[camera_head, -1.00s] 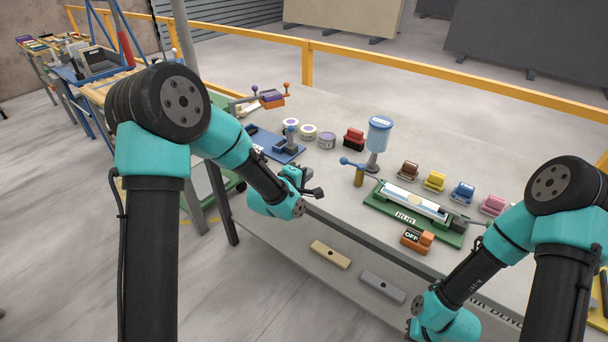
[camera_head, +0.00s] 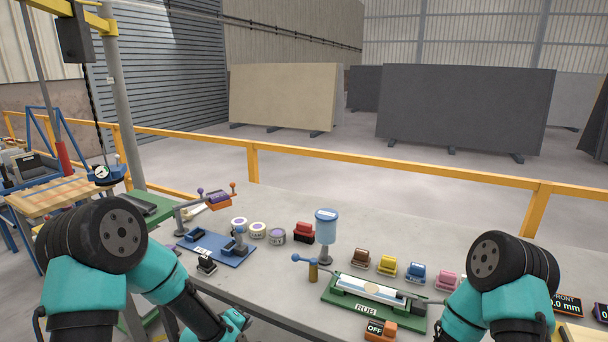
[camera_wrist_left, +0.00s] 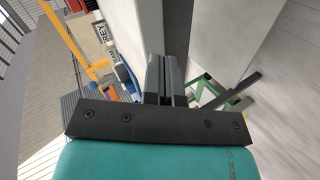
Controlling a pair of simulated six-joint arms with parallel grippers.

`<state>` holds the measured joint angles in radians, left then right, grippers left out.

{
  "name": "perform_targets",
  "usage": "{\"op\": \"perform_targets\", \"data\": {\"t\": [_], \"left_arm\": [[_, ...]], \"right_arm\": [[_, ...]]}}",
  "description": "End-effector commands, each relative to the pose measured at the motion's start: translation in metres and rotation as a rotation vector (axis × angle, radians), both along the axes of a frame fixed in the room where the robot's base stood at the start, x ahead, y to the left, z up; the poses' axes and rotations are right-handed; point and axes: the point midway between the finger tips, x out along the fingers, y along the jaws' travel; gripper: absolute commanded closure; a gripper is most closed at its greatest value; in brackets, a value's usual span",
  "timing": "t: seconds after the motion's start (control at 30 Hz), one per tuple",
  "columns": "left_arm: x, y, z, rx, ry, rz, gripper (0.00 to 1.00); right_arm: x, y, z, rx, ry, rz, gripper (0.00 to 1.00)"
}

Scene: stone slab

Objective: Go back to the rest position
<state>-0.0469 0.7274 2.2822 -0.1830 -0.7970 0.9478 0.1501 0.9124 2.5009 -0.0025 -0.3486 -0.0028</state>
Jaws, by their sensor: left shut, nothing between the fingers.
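My left gripper shows in the left wrist view (camera_wrist_left: 166,80) with its two grey fingers together and nothing between them. In the head view my left arm comes in at the lower left, in front of the table's near edge. Its gripper end is cut off by the bottom of the picture. My right arm stands at the lower right in the head view; its gripper is out of the picture. The stone-topped table (camera_head: 400,235) spreads in front of both arms.
On the table are a green RUB fixture (camera_head: 372,302), an orange OFF switch (camera_head: 380,330), a blue dispenser (camera_head: 326,226), a blue base plate (camera_head: 215,250), several round tins and several coloured blocks. A yellow rail (camera_head: 400,172) runs behind. Large slabs (camera_head: 460,110) stand beyond.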

Motion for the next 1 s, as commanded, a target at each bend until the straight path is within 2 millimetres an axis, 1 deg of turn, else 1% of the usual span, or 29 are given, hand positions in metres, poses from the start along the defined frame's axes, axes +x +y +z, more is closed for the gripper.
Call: {"op": "perform_targets", "data": {"t": [0.03,0.07,0.1,0.17,0.2,0.27,0.3,0.33,0.37,0.4,0.5,0.6,0.67,1.0], "left_arm": [[-0.019,0.007,-0.026,0.068,0.062,-0.035,1.00],[-0.031,0.011,-0.040,0.110,0.093,-0.061,1.00],[-0.047,0.016,-0.057,0.163,0.137,-0.102,1.00],[-0.072,0.023,-0.081,0.234,0.203,-0.167,1.00],[-0.090,0.026,-0.096,0.278,0.246,-0.216,1.00],[-0.119,0.032,-0.117,0.337,0.312,-0.298,1.00],[-0.139,0.035,-0.129,0.369,0.354,-0.354,1.00],[-0.154,0.038,-0.137,0.391,0.383,-0.399,1.00],[-0.168,0.039,-0.144,0.408,0.411,-0.444,1.00],[-0.186,0.042,-0.152,0.428,0.444,-0.500,1.00],[-0.223,0.045,-0.166,0.456,0.504,-0.624,1.00],[-0.244,0.046,-0.171,0.465,0.535,-0.699,1.00],[-0.250,0.046,-0.173,0.468,0.543,-0.722,1.00],[-0.251,0.046,-0.173,0.470,0.542,-0.729,1.00]], "right_arm": [[0.000,0.000,0.000,0.000,0.000,0.000,1.00],[0.000,0.000,0.000,0.000,0.000,0.000,1.00],[0.000,0.000,0.000,0.000,0.000,0.000,1.00],[0.000,0.000,0.000,0.000,0.000,0.000,1.00],[0.000,0.000,0.000,0.000,0.000,0.000,1.00],[0.000,0.000,0.000,0.000,0.000,0.000,1.00],[0.000,0.000,0.000,0.000,0.000,0.000,1.00],[0.000,0.000,0.000,0.000,0.000,0.000,1.00],[0.000,0.000,0.000,0.000,0.000,0.000,1.00],[0.000,0.000,0.000,0.000,0.000,0.000,1.00],[0.000,0.000,0.000,0.000,0.000,0.000,1.00],[0.000,0.000,0.000,0.000,0.000,0.000,1.00],[0.000,0.000,0.000,0.000,0.000,0.000,1.00],[0.000,0.000,0.000,0.000,0.000,0.000,1.00]]}}
